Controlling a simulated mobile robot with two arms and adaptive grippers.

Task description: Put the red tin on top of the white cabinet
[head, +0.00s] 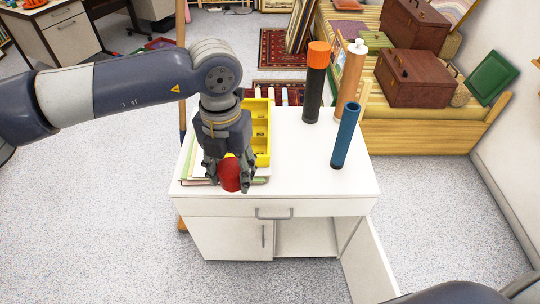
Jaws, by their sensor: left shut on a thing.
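The red tin (229,176) is between the fingers of my left gripper (228,178), which points down and is shut on it. The gripper hides part of the tin. The tin shows over the front left part of the top of the white cabinet (300,182). I cannot tell whether its base touches the top or hangs just above it. My right gripper is not in view.
On the cabinet top are a yellow compartment box (262,135), papers or folders (193,165), a blue tube (346,136), a black tube with orange cap (315,85) and a tan tube (351,80). The front middle is bare. A lower cabinet door (368,262) stands open.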

